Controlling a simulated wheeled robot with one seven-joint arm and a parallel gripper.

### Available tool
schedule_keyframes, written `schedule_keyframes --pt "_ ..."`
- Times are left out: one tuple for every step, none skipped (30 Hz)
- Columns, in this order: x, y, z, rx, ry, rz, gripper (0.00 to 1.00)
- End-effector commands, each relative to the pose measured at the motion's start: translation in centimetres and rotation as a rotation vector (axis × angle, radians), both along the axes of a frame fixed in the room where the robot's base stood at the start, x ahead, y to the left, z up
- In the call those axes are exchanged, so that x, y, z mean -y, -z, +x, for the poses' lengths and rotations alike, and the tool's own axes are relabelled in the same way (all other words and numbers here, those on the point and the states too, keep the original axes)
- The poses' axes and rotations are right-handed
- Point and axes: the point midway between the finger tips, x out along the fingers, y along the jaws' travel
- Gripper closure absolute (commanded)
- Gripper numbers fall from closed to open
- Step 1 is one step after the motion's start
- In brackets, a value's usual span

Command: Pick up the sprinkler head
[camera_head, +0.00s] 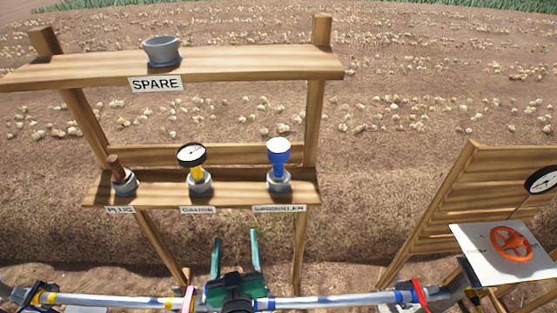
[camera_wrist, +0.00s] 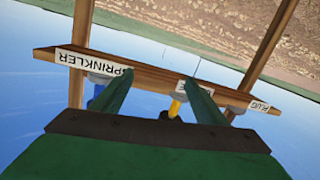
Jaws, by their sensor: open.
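The sprinkler head (camera_head: 278,152) is blue and stands upright in a grey holder (camera_head: 279,181) above the SPRINKLER label, at the right of the lower shelf (camera_head: 229,189). My gripper (camera_head: 236,238) is open and empty, in front of and below that shelf in the head view, left of the sprinkler head. In the wrist view my green fingers (camera_wrist: 158,92) spread before the shelf. There the blue sprinkler head (camera_wrist: 97,88) shows partly behind the left finger, under the SPRINKLER label (camera_wrist: 92,62).
A gauge (camera_head: 192,156) with a yellow stem and a brown plug (camera_head: 117,170) stand in holders left of the sprinkler head. The upper SPARE shelf (camera_head: 240,64) carries a grey cup (camera_head: 162,51). A pipe (camera_head: 330,298) crosses the front. A wooden panel (camera_head: 490,195) stands at right.

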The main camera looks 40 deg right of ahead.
Motion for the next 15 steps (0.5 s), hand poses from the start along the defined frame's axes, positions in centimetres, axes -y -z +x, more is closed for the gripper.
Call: schedule_keyframes --pt "1.4 -1.7 0.9 0.019 0.036 -0.004 0.34" --pt "2.1 -2.5 1.2 0.027 0.059 -0.006 0.34" --pt "3.2 -3.5 1.6 0.036 0.089 -0.005 0.34" --pt "4.0 -4.3 1.9 0.045 0.112 -0.003 0.34" --pt "4.7 -5.1 2.2 0.052 0.134 -0.002 0.34" --pt "5.7 -6.2 2.4 0.061 0.163 -0.001 0.34" --pt "6.4 -7.0 2.6 0.070 0.185 0.001 0.34" --pt "7.2 -7.8 2.7 0.078 0.208 0.003 0.34" --pt "8.1 -8.8 2.8 0.091 0.237 0.008 0.34" --pt "8.8 -9.6 2.9 0.098 0.259 0.011 0.34" --pt "9.4 -10.4 2.9 0.107 0.279 0.014 0.34" --pt "10.3 -11.5 2.9 0.119 0.307 0.019 0.34" --pt "10.9 -12.2 2.9 0.129 0.329 0.023 0.34" --pt "11.5 -12.9 2.8 0.137 0.347 0.028 0.34" --pt "12.1 -13.8 2.7 0.147 0.370 0.033 0.34"
